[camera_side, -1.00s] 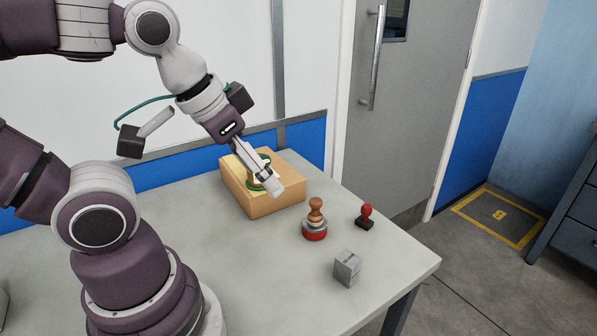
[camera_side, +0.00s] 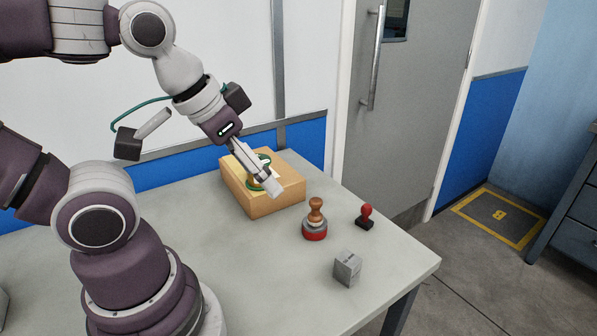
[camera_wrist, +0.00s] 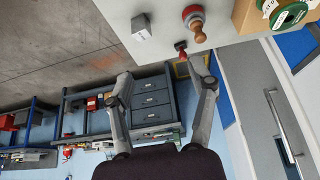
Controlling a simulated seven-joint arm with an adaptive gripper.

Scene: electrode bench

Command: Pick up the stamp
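A small red-handled stamp (camera_side: 366,215) with a black base stands upright near the table's right edge; it also shows in the wrist view (camera_wrist: 184,53). To its left stands a larger upright stamp-like piece with a brown wooden handle (camera_side: 315,219) and a red-and-grey base, also in the wrist view (camera_wrist: 196,24).
A grey metal block (camera_side: 347,268) sits near the table's front right. The wooden box (camera_side: 276,203), with a green ring-shaped item (camera_side: 264,160) and a yellowish piece on top, stands by the back wall. The grey table (camera_side: 260,275) is clear in front of the box.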

